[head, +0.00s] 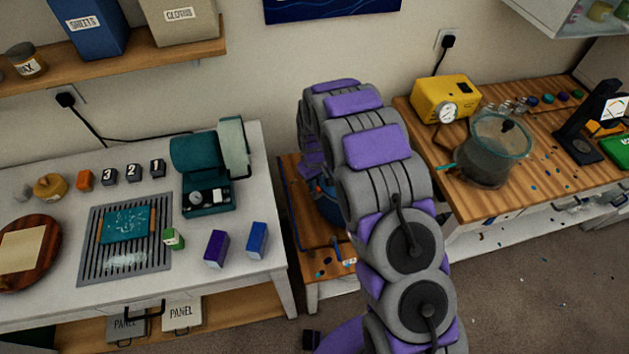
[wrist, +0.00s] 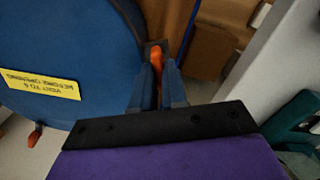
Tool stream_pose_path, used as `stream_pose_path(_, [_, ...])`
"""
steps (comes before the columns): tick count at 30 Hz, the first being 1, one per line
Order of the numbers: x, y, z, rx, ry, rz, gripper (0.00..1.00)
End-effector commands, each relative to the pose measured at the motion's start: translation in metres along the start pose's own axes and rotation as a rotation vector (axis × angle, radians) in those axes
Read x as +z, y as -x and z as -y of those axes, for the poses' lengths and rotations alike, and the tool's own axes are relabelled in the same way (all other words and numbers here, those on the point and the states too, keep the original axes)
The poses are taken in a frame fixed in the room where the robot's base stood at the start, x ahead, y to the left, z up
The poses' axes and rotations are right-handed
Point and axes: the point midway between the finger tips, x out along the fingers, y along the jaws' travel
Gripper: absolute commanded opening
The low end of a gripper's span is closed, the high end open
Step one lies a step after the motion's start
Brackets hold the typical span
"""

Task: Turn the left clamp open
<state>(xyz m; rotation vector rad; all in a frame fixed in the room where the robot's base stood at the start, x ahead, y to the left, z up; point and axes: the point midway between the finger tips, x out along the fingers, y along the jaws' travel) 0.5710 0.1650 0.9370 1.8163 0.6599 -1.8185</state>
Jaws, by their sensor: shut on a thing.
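A round blue pot lid (wrist: 65,45) fills the left of the wrist view, with a yellow label (wrist: 43,87) whose print appears upside down. My gripper (wrist: 158,75) is at the lid's rim, its two fingers shut on an orange clamp handle (wrist: 156,55). Another orange clamp (wrist: 35,135) sits at the lid's lower left rim, apart from my gripper. In the head view the blue pot (head: 328,205) stands on a low wooden stand (head: 290,172), mostly hidden behind my arm. My gripper is hidden there.
A white table (head: 262,180) with a teal machine (head: 208,170) is on the left. A wooden bench (head: 470,205) with a yellow gauge box (head: 445,98) and a glass-lidded vessel (head: 490,150) is on the right. A cardboard box (wrist: 220,40) is close beside the pot.

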Motion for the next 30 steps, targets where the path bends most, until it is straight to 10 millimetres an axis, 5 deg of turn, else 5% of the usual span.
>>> stream_pose_path(9, [0.001, -0.001, 0.000, -0.002, 0.000, 0.003, 0.38])
stream_pose_path(19, [0.000, 0.006, -0.001, 0.000, 0.000, 0.000, 0.38])
stream_pose_path(30, [-0.002, 0.079, -0.001, 0.000, 0.000, -0.002, 0.38])
